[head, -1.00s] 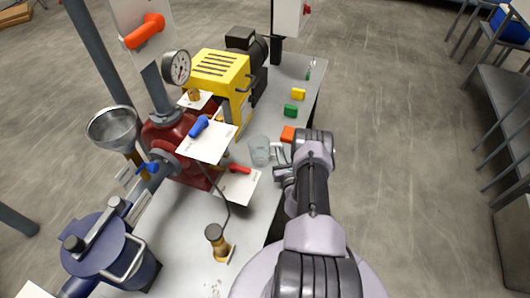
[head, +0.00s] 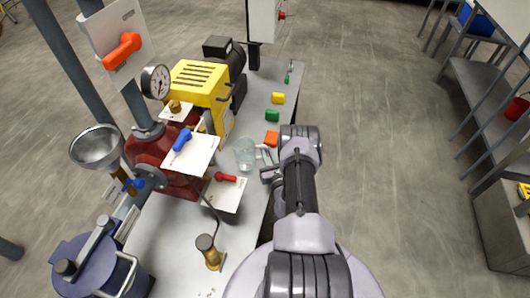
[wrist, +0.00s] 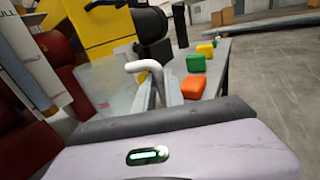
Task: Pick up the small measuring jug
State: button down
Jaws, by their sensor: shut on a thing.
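The small measuring jug (head: 244,155) is a clear, see-through vessel near the right edge of the grey bench, left of my gripper. My gripper (head: 266,164) reaches in from the right and is shut on the jug's handle side. In the wrist view the jug's clear wall (wrist: 118,92) is left of the fingers, and its pale curved handle (wrist: 150,67) rises beside them. The jug looks upright. I cannot tell whether its base touches the bench.
Orange (head: 271,139), green (head: 272,116) and yellow (head: 278,98) blocks lie along the bench edge behind the jug. A red-handled plate (head: 225,190), a blue-handled plate (head: 190,155) and the yellow machine (head: 200,84) crowd the left.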

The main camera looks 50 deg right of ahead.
jog(key=s+a+r+p, duration=0.1)
jog(key=s+p, duration=0.3)
jog(key=s, duration=1)
jog(key=shift+s+a+r+p, duration=0.2)
jog(key=shift+s+a+p, duration=0.1)
jog(key=shift+a, duration=0.3)
